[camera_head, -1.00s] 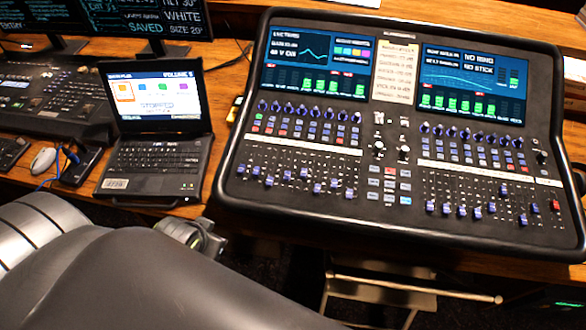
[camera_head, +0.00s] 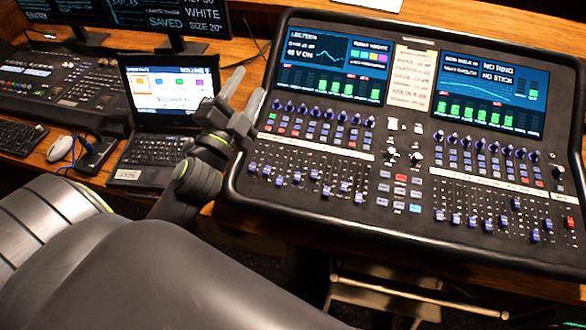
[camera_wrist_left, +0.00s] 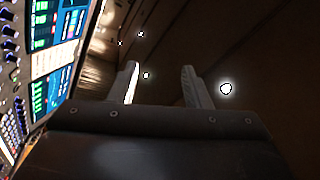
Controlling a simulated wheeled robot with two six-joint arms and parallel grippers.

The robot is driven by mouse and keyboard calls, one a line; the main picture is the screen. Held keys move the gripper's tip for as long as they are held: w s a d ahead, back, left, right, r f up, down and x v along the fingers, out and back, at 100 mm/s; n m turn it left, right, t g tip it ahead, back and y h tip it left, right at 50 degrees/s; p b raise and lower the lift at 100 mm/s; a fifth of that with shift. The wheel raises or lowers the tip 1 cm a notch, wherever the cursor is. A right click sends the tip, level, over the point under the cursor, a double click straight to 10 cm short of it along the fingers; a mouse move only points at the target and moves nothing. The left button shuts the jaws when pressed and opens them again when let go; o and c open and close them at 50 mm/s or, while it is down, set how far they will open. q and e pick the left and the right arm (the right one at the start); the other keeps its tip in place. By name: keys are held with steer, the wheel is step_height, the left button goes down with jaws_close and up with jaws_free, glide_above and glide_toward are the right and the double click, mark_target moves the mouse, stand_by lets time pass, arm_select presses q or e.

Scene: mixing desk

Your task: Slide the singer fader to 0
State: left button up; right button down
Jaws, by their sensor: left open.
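The mixing desk (camera_head: 312,158) fills the right half of the head view, tilted, with two lit screens and rows of blue knobs. Blue fader caps stand in a left bank (camera_head: 305,178) and a right bank (camera_head: 487,222) at various heights. The strip labels are too small to read, so I cannot tell which fader is the singer's. My left gripper (camera_head: 246,90) is open and empty, raised beside the desk's upper left edge, apart from the faders. In the left wrist view its two fingers (camera_wrist_left: 160,75) point at a dark background, with the desk (camera_wrist_left: 20,90) at the left edge.
A laptop (camera_head: 155,150) stands left of the desk, partly behind my left arm. A mouse (camera_head: 60,148), a keyboard (camera_head: 20,137) and another console (camera_head: 65,85) lie further left. A metal stool (camera_head: 410,302) stands below the desk's front edge.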

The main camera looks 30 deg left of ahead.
arm_select(q)
steer(key=s+d+r+m+g+h, duration=0.1)
steer(key=d+r+m+g+h, duration=0.3)
steer(key=d+m+h, duration=0.55)
steer(key=s+d+r+m+g+h, duration=0.1)
steer(key=d+r+m+g+h, duration=0.25)
steer(key=m+h, duration=1.05)
steer(key=m+g+y, duration=1.1)
steer(key=m+y, duration=0.6)
glide_toward(297, 176)
steer(key=shift+n, duration=0.25)
steer(key=p+x, duration=0.2)
steer(key=x, duration=0.5)
steer(key=shift+w+d+f+p, duration=0.15)
steer(key=shift+f+p, duration=0.1)
steer(key=shift+p, duration=0.15)
steer(key=shift+c, duration=0.4)
jaws_close()
